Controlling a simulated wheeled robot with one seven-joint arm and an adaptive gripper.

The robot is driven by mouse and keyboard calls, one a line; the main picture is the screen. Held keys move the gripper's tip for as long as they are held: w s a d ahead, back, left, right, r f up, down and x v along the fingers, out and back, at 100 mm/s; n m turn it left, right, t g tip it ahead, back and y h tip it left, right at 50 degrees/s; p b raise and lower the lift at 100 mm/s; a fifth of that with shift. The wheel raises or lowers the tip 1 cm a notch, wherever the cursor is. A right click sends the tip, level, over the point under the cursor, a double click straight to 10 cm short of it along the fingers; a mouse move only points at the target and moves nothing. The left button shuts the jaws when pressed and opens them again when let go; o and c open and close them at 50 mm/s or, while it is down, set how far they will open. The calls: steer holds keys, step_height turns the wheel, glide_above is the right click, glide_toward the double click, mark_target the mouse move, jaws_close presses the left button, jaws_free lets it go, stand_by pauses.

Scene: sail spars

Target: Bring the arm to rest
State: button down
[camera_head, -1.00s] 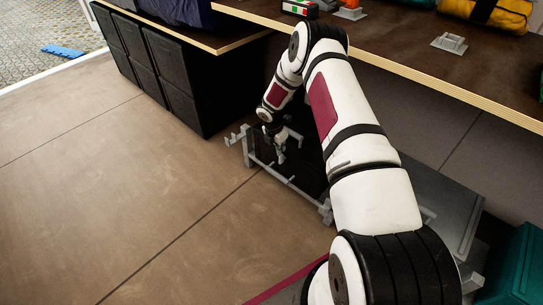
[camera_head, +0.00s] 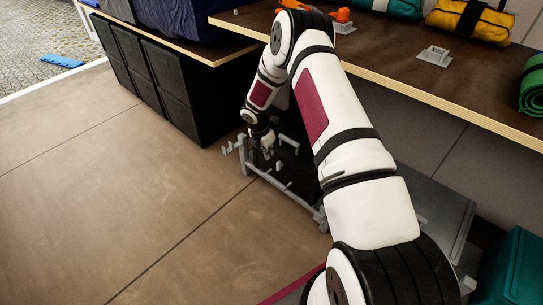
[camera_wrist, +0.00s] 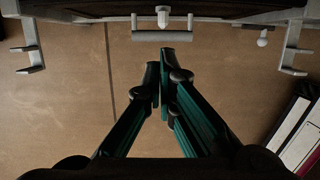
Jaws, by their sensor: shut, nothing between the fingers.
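My arm reaches out over the floor in the head view and bends down in front of the workbench. My gripper (camera_head: 272,156) hangs low at a grey rack with pegs (camera_head: 322,216); I cannot tell in this view whether they touch. In the wrist view, the dark green fingers of my gripper (camera_wrist: 161,72) are together at the tips, with nothing between them. The rack's grey bar (camera_wrist: 175,35) and side brackets show just beyond the fingertips, apart from them in the picture.
The workbench (camera_head: 390,62) has a wooden edge and carries a small grey fixture (camera_head: 434,55) and a yellow bag (camera_head: 468,20). Black drawers (camera_head: 150,75) stand at the left. A teal box (camera_head: 515,265) is at lower right. The brown floor at left is clear.

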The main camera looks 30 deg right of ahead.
steer(key=shift+p+v, duration=0.4)
steer(key=shift+v, duration=1.5)
steer(key=s+a+r+m, duration=0.1)
steer(key=s+r+m, duration=0.2)
steer(key=r, duration=0.6)
steer(key=s+a+r+m+h, duration=0.1)
steer(key=s+r+m, duration=0.15)
steer(key=r, duration=0.65)
steer(key=s+a+r+m, duration=0.1)
steer(key=s+r+m, duration=0.15)
steer(key=r, duration=0.55)
steer(key=s+a+r+m, duration=0.4)
steer(key=s+r, duration=0.7)
steer(key=s, duration=0.1)
steer(key=s+a+r+m+y, duration=0.1)
steer(key=s+a+m, duration=0.2)
steer(key=s, duration=0.6)
steer(key=s+a+r+m+y, duration=0.1)
steer(key=s+a+m, duration=0.2)
steer(key=s, duration=0.6)
steer(key=s+a+r+m+y, duration=0.1)
steer(key=s+a+m+y, duration=0.2)
steer(key=s, duration=0.6)
step_height(320, 180, up, 29)
steer(key=t+h+p, duration=0.1)
steer(key=t+p, duration=0.2)
steer(key=p, duration=2.4)
steer(key=shift+s+a+m, duration=0.15)
steer(key=shift+s+m, duration=0.15)
